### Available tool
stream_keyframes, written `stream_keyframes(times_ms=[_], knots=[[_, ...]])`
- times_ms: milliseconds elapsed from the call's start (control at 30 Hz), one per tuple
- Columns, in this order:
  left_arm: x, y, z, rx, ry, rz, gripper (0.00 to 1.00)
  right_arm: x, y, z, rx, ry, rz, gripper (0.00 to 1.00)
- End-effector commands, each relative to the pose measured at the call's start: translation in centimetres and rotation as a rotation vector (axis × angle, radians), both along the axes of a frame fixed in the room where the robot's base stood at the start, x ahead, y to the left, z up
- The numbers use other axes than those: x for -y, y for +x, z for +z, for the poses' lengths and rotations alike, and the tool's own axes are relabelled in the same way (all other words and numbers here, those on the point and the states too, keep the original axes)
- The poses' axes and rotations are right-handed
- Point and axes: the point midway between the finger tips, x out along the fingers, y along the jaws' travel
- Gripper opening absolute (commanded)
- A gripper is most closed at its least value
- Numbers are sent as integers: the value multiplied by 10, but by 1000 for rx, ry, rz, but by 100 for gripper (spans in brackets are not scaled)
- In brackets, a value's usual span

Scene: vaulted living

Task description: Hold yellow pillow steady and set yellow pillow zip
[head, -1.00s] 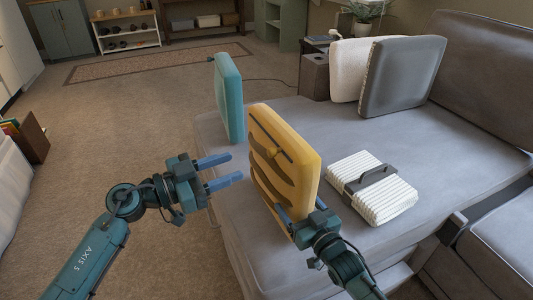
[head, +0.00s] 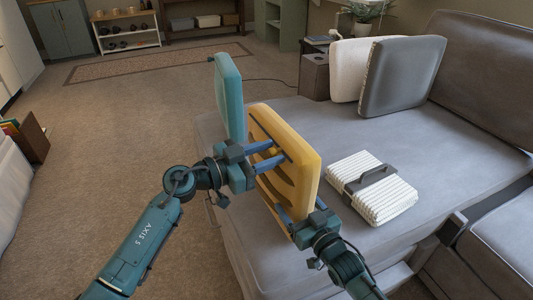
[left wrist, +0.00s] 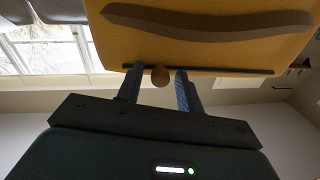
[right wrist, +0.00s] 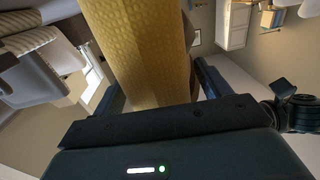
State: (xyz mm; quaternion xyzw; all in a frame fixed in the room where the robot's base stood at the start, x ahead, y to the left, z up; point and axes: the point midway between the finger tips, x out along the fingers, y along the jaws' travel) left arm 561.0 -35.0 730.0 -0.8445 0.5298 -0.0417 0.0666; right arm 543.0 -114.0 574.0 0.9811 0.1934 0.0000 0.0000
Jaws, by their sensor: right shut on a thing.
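The yellow pillow (head: 307,180) stands upright on the sofa seat, its brown wavy-patterned face turned left. Its zip is a dark strip (left wrist: 225,72) near one edge, with a round brown pull (left wrist: 160,76). My left gripper (head: 278,153) is at that face, fingers apart. In the left wrist view its fingers (left wrist: 157,80) stand either side of the pull, with gaps visible. My right gripper (head: 298,217) is shut on the pillow's lower near end. In the right wrist view the yellow side (right wrist: 140,50) fills the space between its fingers (right wrist: 158,88). The left gripper partly hides the zip in the head view.
A teal pillow (head: 229,95) stands just behind the yellow one. A folded white ribbed blanket (head: 390,205) with a grey strap lies to the right on the grey sofa (head: 350,130). Grey (head: 402,75) and white (head: 347,68) cushions stand farther back. Open carpet lies left.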

Motion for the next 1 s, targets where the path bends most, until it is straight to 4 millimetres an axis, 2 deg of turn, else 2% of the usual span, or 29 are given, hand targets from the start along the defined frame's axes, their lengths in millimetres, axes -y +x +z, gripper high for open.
stream_keyframes(times_ms=[67,433,800,867,1000], knots=[[0,0,0,0,0,0,30,0,0,0,-1,0,0,38],[0,0,0,0,0,0,0,0,0,0,-1,0,0,38],[-1,2,0,0,1,1,0,0,0,0,-1,0,0,38],[-3,7,0,1,1,1,0,0,0,0,0,0,0,38],[-13,32,-1,-2,5,3,0,0,0,0,0,0,0,38]])
